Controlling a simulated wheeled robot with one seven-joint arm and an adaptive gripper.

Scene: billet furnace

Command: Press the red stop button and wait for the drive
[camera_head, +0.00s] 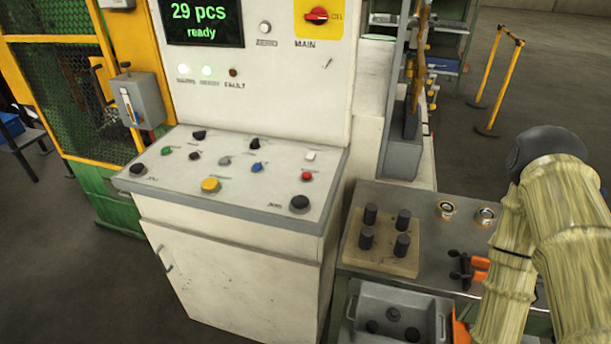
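A small red button (307,176) sits on the right side of the sloped top of a white control console (240,250). A white button (311,156) is above it, and a large black button (300,203) is below it. Nothing touches the red button. Its label is too small to read. My arm, in a beige sleeve, is at the right edge, apart from the console. My gripper cannot be made out in this view.
The display (204,22) reads "29 pcs ready"; two lamps below are lit and the fault lamp (233,72) is dark. A red main switch (316,15) is on the panel.

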